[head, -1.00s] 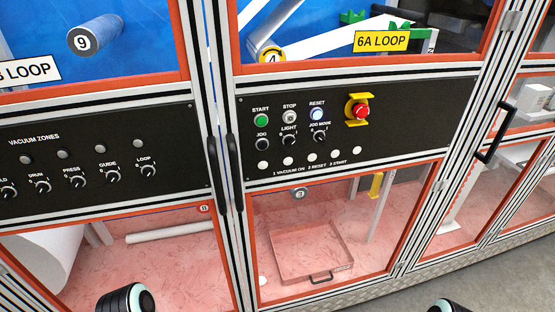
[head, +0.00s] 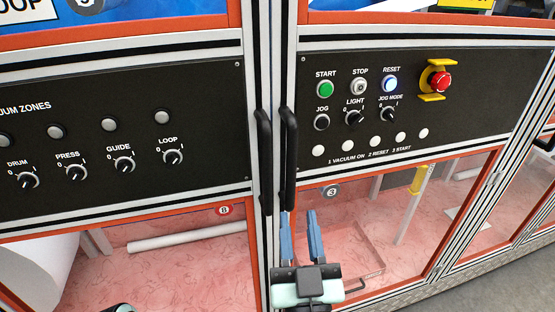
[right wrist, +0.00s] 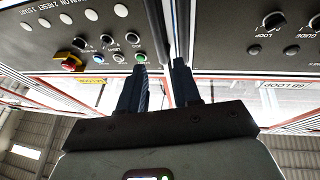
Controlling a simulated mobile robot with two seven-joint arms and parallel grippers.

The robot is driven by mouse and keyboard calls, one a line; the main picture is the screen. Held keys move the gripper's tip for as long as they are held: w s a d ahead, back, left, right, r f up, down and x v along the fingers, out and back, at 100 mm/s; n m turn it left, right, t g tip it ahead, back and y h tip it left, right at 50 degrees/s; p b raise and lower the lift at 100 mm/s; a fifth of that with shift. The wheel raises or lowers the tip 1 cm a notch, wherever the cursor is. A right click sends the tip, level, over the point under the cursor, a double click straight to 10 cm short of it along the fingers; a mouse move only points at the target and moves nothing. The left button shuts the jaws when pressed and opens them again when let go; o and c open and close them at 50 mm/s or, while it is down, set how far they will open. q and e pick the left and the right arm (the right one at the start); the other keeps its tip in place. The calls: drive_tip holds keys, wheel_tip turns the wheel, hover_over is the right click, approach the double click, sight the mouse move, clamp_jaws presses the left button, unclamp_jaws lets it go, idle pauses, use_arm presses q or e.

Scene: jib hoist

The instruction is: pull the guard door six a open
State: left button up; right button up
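Guard door six a is the right-hand orange-edged, aluminium-framed door; a corner of its yellow label (head: 466,4) shows at the top edge. Its black upright handle (head: 289,160) is on the door's left side, beside a matching handle (head: 264,160) on the neighbouring door. My right gripper (head: 299,225) is open and empty, its two blue-grey fingers pointing up just below the handle's lower end. In the right wrist view, turned over, the fingers (right wrist: 160,78) stand apart with the dark handle (right wrist: 156,35) beyond them. The door looks shut.
The door's black panel carries a green start button (head: 325,89), a lit reset button (head: 390,84) and a red emergency stop (head: 440,82). A clear box with a handle (head: 365,285) lies behind the lower window. Another black handle (head: 545,143) is at far right.

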sight(293, 162)
drive_tip(key=p+x, duration=0.1)
drive_tip(key=x, duration=1.2)
drive_tip(key=shift+d+r+p, duration=0.15)
drive_tip(key=shift+r+p, duration=0.05)
drive_tip(key=shift+p, duration=0.15)
clamp_jaws()
